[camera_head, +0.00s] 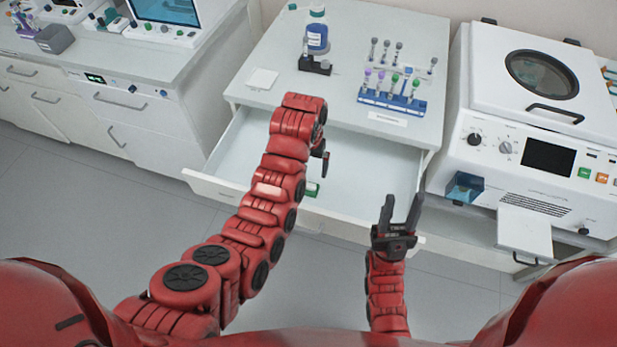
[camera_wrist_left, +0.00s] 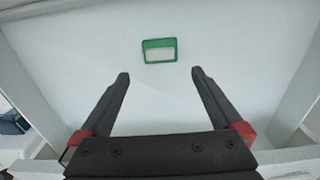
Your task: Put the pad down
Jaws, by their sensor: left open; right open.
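A small green-edged pad with a pale middle (camera_wrist_left: 159,50) lies flat on the floor of the open drawer (camera_wrist_left: 230,50). In the head view a green piece of it (camera_head: 313,188) shows beside my left arm, which partly hides it. My left gripper (camera_head: 321,160) is over the drawer. In the left wrist view its fingers (camera_wrist_left: 160,75) are spread and empty, with the pad just beyond the tips and apart from them. My right gripper (camera_head: 402,205) is open and empty at the drawer's front right.
A white machine (camera_head: 535,120) stands at the right. The drawer floor around the pad looks clear.

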